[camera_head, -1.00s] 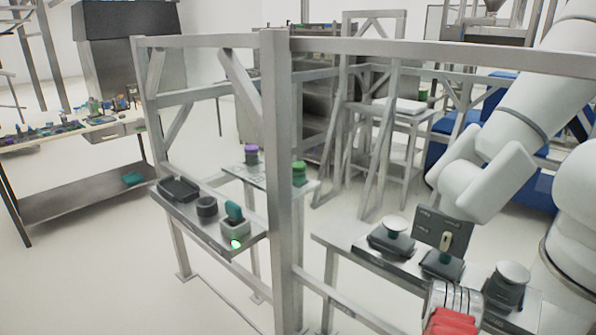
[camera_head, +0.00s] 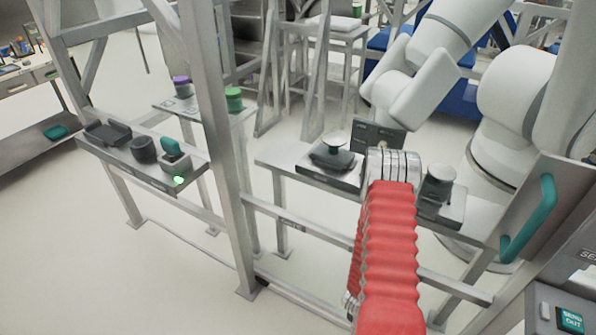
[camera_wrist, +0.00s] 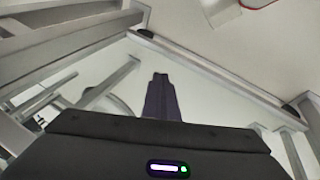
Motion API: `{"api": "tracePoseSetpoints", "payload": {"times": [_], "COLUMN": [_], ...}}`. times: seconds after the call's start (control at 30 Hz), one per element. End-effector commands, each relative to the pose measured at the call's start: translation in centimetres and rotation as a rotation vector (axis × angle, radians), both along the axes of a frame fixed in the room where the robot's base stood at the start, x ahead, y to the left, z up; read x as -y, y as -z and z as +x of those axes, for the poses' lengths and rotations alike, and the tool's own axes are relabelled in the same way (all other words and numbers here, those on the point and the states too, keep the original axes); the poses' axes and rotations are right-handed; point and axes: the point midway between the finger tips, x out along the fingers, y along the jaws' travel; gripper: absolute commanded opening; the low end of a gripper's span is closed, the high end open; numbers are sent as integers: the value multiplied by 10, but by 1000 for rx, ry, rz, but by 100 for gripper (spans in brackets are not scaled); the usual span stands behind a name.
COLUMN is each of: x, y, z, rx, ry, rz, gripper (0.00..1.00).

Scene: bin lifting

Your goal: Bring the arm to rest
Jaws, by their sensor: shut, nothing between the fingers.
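My gripper (camera_wrist: 160,98) shows in the wrist view as dark fingers held together in the middle of the picture. Nothing is between them. They point over pale floor, with grey frame bars around. The dark wrist body with a small lit display fills the bottom of that view. In the head view, a red ribbed sleeve with metal rings, apparently my arm, rises from the bottom centre right in front of the bench. The fingers cannot be made out in the head view.
A grey metal frame (camera_head: 224,150) stands left of centre. A shelf (camera_head: 185,184) holds dark fixtures. A right-hand bench (camera_head: 272,158) carries knobbed fixtures. A white robot arm (camera_head: 420,85) stands behind. A panel with a teal handle (camera_head: 532,222) is at right. Floor at lower left is clear.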

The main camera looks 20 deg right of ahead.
Motion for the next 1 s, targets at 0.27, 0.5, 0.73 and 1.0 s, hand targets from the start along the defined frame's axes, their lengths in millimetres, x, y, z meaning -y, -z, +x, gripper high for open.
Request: {"api": "tracePoseSetpoints", "payload": {"times": [0.27, 0.5, 0.73, 1.0], "x": [-43, -80, -114, -148], "y": [-45, -93, -143, -203], "z": [53, 83, 100, 107], "rx": [83, 109, 108, 86], "ry": [-15, -51, -99, -165], "rz": [195, 328, 424, 497], "gripper": [0, 0, 0, 0]}}
